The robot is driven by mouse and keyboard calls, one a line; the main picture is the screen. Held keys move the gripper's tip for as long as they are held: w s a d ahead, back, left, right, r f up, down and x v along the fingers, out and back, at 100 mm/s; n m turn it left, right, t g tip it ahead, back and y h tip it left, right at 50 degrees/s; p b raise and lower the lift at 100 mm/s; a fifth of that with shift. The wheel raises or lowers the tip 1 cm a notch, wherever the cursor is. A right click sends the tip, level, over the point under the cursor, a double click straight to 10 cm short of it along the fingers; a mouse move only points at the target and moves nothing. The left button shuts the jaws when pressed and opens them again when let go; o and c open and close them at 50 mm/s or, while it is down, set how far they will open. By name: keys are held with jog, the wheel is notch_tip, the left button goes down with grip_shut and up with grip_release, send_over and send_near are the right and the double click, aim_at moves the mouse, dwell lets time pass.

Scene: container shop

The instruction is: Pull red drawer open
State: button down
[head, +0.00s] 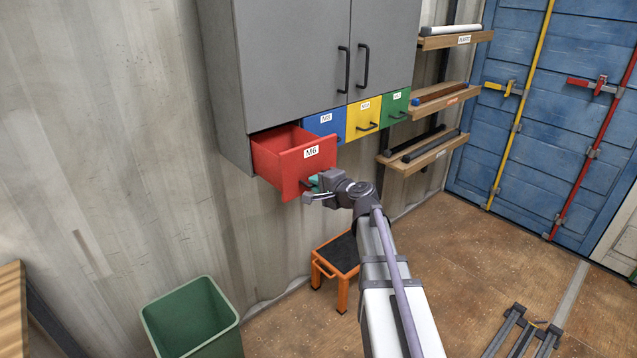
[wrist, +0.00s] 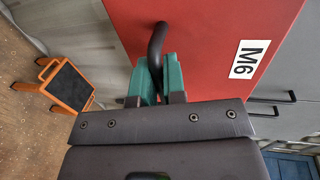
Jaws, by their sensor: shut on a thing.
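The red drawer (head: 296,166), labelled M6, sits at the lower left of the grey cabinet. It stands pulled out, with its empty-looking inside partly visible from above. Its red front also fills the middle of the wrist view (wrist: 205,40). My gripper (head: 314,184) is at the front of the drawer, shut on its dark handle. In the wrist view the green fingertips (wrist: 158,80) close around the curved black handle (wrist: 156,45). Part of the handle is hidden between the fingers.
Shut blue (head: 322,125), yellow (head: 357,122) and green (head: 397,100) drawers sit right of the red one. The grey cabinet doors (head: 300,60) above are shut. An orange step stool (head: 343,290) and a green bin (head: 170,312) stand below. Wooden shelves (head: 430,157) hang at right.

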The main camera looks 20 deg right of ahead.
jog(key=c, duration=1.2)
grip_release()
jog(key=p+v, duration=0.2)
jog(key=v, duration=0.8)
jog(key=shift+s, duration=0.35)
jog(key=shift+d+r, duration=0.1)
jog(key=shift+d, duration=0.05)
jog(key=s+a+f+n+g+h, duration=0.4)
jog(key=s+a+f+n+g, duration=0.9)
jog(key=a, duration=0.4)
jog(key=s+n+g, duration=0.1)
jog(key=s, duration=0.1)
jog(key=shift+s+a+f+g+h, duration=0.25)
jog(key=shift+a+g+h, duration=0.15)
